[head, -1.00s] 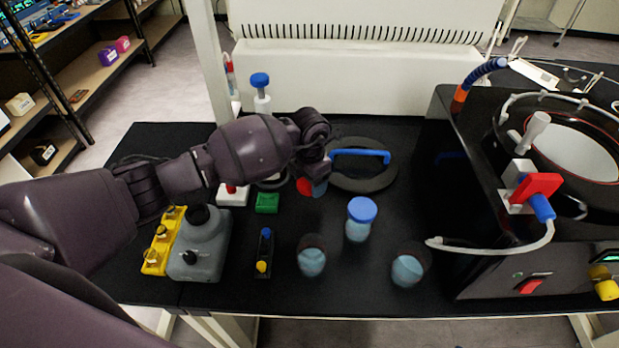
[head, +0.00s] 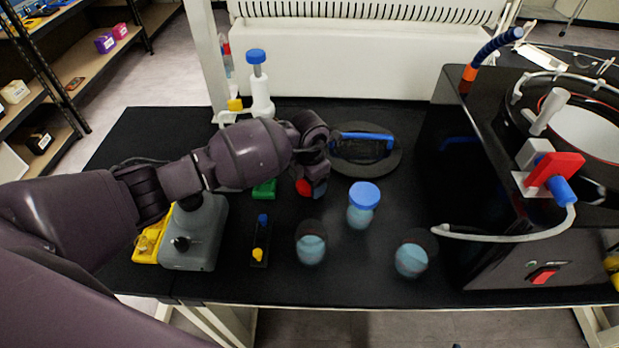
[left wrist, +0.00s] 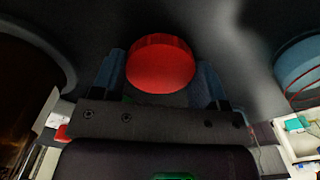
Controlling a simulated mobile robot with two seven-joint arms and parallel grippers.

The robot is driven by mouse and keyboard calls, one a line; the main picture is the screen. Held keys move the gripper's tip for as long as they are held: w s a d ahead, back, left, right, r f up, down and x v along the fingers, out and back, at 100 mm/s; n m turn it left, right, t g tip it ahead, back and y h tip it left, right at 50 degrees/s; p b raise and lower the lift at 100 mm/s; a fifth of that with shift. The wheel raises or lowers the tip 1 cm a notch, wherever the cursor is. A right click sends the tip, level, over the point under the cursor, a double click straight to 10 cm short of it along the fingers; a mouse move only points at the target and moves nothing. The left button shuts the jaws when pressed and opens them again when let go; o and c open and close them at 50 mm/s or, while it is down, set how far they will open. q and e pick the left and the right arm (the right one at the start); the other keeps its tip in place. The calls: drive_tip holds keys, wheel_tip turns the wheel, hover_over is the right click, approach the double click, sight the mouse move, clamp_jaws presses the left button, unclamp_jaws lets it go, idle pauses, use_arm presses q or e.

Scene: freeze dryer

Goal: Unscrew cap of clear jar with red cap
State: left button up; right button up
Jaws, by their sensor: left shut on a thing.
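The red cap (head: 304,187) shows just below my left gripper (head: 312,186) in the head view, left of the middle of the black bench. In the left wrist view the round red cap (left wrist: 160,66) sits between the two blue-grey fingers of my left gripper (left wrist: 160,80), one on each side. The gripper is shut on it. The clear jar under the cap is hidden by the cap and the gripper, so I cannot tell whether the cap is still seated on it. My right gripper is not in view.
A blue-capped jar (head: 361,207) and two dark-topped jars (head: 311,247) (head: 411,258) stand to the right and front. A black ring with a blue handle (head: 365,137) lies behind.

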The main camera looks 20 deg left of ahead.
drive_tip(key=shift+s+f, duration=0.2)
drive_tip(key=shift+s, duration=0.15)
use_arm(q)
drive_tip(key=shift+f, duration=0.15)
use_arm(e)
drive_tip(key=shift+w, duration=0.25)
use_arm(q)
drive_tip(key=shift+f, duration=0.1)
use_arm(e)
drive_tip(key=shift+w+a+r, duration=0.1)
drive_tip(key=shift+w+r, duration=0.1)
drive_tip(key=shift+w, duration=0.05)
use_arm(q)
drive_tip(key=o, duration=0.7)
drive_tip(key=shift+c, duration=0.2)
drive_tip(key=o, duration=0.4)
drive_tip(key=shift+o, duration=0.4)
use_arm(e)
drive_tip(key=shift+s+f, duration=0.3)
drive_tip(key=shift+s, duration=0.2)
